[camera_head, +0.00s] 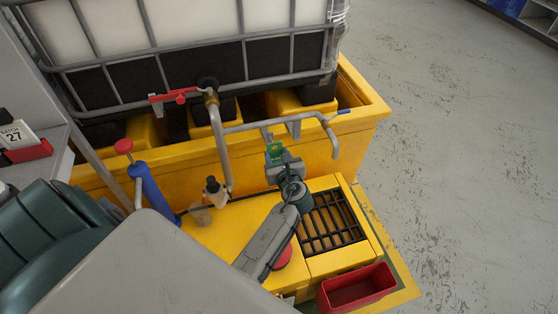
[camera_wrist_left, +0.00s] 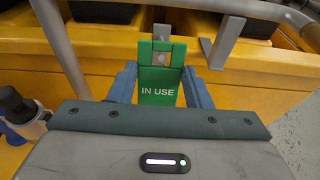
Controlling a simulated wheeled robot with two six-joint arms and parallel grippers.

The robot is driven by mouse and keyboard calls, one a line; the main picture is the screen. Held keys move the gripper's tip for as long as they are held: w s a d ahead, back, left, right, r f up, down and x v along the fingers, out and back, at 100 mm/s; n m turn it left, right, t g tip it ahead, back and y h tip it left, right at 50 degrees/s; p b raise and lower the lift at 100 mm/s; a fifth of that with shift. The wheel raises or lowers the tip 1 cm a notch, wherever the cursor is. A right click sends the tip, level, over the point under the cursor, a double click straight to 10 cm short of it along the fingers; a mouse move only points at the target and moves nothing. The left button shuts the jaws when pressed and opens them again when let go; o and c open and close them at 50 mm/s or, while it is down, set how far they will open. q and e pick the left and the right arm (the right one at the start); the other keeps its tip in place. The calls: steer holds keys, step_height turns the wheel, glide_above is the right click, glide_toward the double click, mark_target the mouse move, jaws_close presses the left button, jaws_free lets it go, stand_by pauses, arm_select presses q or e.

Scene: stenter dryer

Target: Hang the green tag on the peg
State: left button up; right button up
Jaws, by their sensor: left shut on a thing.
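The green tag (camera_head: 275,149) shows upright in my left gripper (camera_head: 279,160), just below a grey pipe (camera_head: 255,126). In the left wrist view the tag (camera_wrist_left: 158,90) reads "IN USE" and sits between the two blue fingers of my left gripper (camera_wrist_left: 159,92), which is shut on it. A grey metal peg (camera_wrist_left: 161,32) rises behind the tag's top, and grey metal shows through the tag's opening. I cannot tell whether the peg passes through it or only stands behind. A second grey bracket (camera_wrist_left: 222,42) is to the right. My right gripper is not in view.
A caged tank (camera_head: 190,50) stands in a yellow bund (camera_head: 345,140) behind the pipe. A red-handled valve (camera_head: 180,97), a blue cylinder (camera_head: 153,193) and a small dark-capped bottle (camera_head: 215,192) are to the left. A red bin (camera_head: 357,288) is at lower right. Floor at right is clear.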

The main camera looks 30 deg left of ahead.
arm_select(q)
steer(key=shift+w+a, duration=0.35)
steer(key=shift+a, duration=0.1)
steer(key=shift+w+a, duration=0.15)
steer(key=shift+w+a+f, duration=0.15)
steer(key=shift+f, duration=0.05)
steer(key=shift+w+a+f, duration=0.15)
steer(key=shift+a, duration=0.05)
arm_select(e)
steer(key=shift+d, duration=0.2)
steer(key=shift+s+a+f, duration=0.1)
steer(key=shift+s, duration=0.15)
arm_select(q)
steer(key=o, duration=1.1)
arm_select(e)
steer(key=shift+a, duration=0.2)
